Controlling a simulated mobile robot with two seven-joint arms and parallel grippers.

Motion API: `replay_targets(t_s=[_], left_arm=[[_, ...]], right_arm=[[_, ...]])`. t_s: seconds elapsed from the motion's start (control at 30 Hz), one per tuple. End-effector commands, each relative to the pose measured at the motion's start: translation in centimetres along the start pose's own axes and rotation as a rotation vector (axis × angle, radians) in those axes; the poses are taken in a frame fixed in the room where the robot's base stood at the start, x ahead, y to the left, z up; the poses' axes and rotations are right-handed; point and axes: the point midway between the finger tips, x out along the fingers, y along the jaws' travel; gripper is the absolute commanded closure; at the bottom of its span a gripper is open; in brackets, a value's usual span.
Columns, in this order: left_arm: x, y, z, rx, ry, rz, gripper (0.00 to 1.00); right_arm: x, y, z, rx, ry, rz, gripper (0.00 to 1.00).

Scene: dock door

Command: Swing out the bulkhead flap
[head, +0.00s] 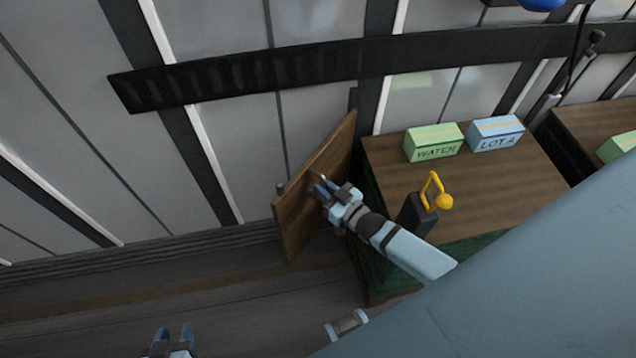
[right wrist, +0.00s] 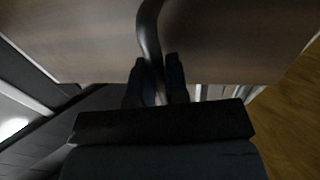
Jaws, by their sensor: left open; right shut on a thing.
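The bulkhead flap (head: 300,215) is a brown wooden panel that stands swung out from the front of a wood-topped cabinet, at an angle to it. My right gripper (head: 318,187) is at the flap's face, shut on the flap's handle. In the right wrist view the dark curved handle (right wrist: 149,40) runs down between the two fingers (right wrist: 157,80), with the flap's wooden face (right wrist: 230,40) behind it. My left gripper (head: 173,338) is open and empty at the bottom edge of the head view, well apart from the flap.
A green WATER box (head: 433,142) and a blue LOTA box (head: 495,133) stand on the cabinet top (head: 385,160). A dark block with a yellow loop (head: 432,190) stands near my right forearm. The floor left of the flap is clear.

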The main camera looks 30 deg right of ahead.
Motion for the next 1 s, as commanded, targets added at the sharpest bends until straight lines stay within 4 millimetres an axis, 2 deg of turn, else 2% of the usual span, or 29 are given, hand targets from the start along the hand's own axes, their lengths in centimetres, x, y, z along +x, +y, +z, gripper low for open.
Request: replay_targets(t_s=[0.33, 0.37, 0.43, 0.47, 0.77, 0.87, 1.0], left_arm=[[-0.1, 0.0, -0.3, 0.0, 0.005, 0.0, 0.57], [-0.1, -0.1, -0.3, 0.0, 0.005, -0.001, 0.57], [-0.1, -0.1, -0.3, 0.0, 0.005, -0.001, 0.57], [-0.1, -0.1, -0.3, 0.0, 0.005, -0.001, 0.57], [-0.1, -0.1, -0.2, 0.0, 0.003, -0.001, 0.57], [0.0, -0.1, 0.0, 0.0, 0.001, -0.001, 0.57], [0.1, -0.1, 0.2, 0.0, 0.0, -0.001, 0.57]], right_arm=[[0.0, 0.4, -0.1, 0.003, 0.001, 0.005, 1.0], [0.0, 0.4, -0.1, 0.003, 0.001, 0.005, 0.81], [0.0, 0.4, -0.1, 0.002, 0.001, 0.005, 0.65], [0.0, 0.3, -0.1, 0.002, 0.001, 0.004, 0.61], [-0.2, 0.2, 0.0, 0.0, 0.0, 0.002, 0.61], [-1.1, 0.2, 0.0, 0.0, -0.001, 0.002, 0.61], [-3.6, 0.2, 0.1, 0.0, -0.003, 0.002, 0.61]])
